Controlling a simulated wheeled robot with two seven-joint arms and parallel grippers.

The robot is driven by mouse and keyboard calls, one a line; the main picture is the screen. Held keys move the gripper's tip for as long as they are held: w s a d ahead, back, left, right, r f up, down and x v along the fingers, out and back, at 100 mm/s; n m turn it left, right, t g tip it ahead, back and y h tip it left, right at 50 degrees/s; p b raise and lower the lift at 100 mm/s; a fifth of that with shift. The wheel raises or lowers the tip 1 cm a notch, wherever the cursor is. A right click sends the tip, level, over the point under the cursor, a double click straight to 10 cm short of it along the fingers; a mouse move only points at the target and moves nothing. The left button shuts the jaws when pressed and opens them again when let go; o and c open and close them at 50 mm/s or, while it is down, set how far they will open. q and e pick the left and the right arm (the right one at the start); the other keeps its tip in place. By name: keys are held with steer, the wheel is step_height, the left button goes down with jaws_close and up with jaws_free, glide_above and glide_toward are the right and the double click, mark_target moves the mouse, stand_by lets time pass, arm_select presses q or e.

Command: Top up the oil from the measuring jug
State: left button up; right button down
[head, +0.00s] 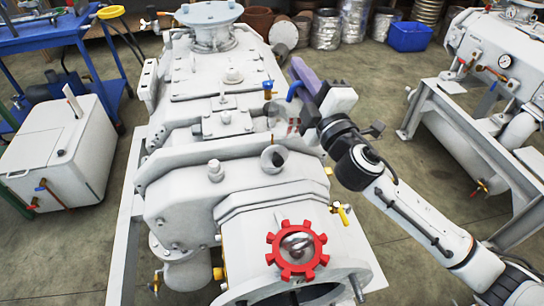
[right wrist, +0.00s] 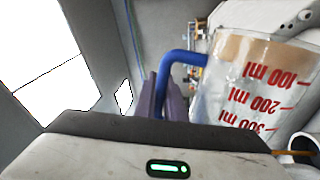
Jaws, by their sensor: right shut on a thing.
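The clear measuring jug (right wrist: 250,95) with red millilitre marks and a blue handle (right wrist: 183,58) fills the right of the right wrist view. Its marks appear upside down there. The purple fingers of my right gripper (right wrist: 160,95) are shut on the blue handle. In the head view the right gripper (head: 300,76) holds the jug (head: 284,124) over the middle of the big grey vacuum pump (head: 250,195). A round cup-like fitting with a dark opening (head: 275,158) lies just below the jug. The oil level in the jug is not clear. My left gripper is out of view.
A red-toothed ring (head: 297,249) sits at the pump's near end. A blue trolley (head: 60,40) and white box unit (head: 55,150) stand left, a second machine (head: 490,60) right. A blue bin (head: 409,37) is behind. Floor shows between the machines.

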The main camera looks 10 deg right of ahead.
steer(key=shift+s+a+r+n+p, duration=0.1)
steer(key=shift+a+r+n+p, duration=0.4)
steer(key=shift+n+p, duration=0.1)
stand_by(2.1)
steer(key=shift+s+a+r+n, duration=0.1)
steer(key=shift+a+r+n, duration=0.05)
steer(key=shift+a+n, duration=0.25)
stand_by(1.4)
